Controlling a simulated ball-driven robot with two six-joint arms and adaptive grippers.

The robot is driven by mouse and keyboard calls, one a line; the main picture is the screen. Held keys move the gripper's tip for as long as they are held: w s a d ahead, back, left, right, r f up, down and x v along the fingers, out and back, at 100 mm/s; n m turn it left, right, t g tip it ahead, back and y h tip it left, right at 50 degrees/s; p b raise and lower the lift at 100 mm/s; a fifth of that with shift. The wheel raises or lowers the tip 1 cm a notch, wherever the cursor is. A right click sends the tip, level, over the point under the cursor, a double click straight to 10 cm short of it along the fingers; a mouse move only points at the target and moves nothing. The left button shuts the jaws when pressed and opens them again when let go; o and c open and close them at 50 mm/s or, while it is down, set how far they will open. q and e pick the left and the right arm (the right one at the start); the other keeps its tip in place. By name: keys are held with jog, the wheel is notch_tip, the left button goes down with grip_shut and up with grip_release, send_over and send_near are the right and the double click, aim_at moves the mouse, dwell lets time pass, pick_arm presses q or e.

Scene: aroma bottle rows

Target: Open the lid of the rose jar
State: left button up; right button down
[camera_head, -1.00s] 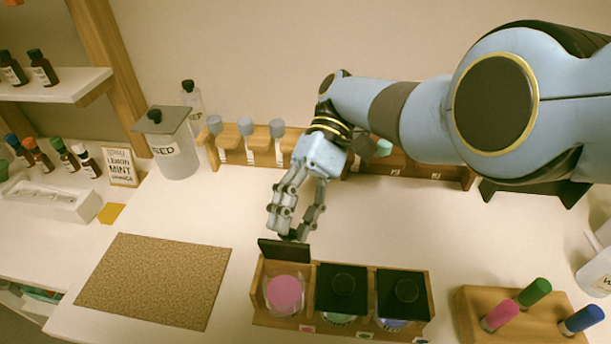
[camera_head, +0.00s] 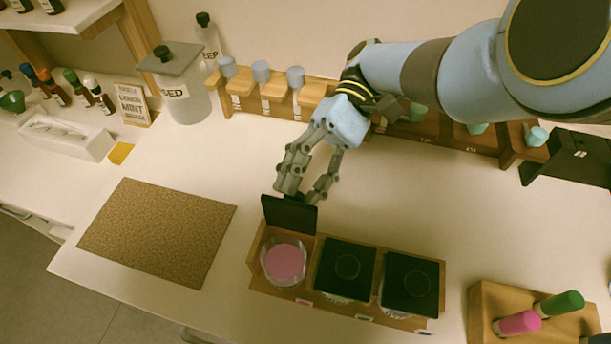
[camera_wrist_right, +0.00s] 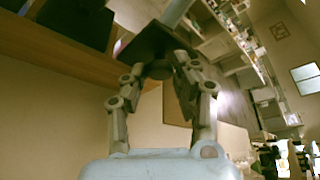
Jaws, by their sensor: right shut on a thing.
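The rose jar (camera_head: 283,262), a clear jar with pink contents, stands in the left place of a wooden holder (camera_head: 255,277). Its square black lid (camera_head: 290,214) stands raised at the jar's back edge, so the mouth is uncovered. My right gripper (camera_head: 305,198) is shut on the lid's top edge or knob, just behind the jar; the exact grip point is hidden. In the right wrist view the fingers (camera_wrist_right: 168,75) close at the dark lid (camera_wrist_right: 150,42). My left gripper is not in view.
Two jars with shut black lids, one in the middle (camera_head: 345,269) and one at right (camera_head: 410,287), share the holder. A wooden block with colored tubes (camera_head: 490,300) stands at right. A cork mat (camera_head: 158,230) lies at left. A bottle rack (camera_head: 275,97) stands behind.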

jog(key=c, duration=1)
grip_release()
jog(key=shift+a, duration=0.1)
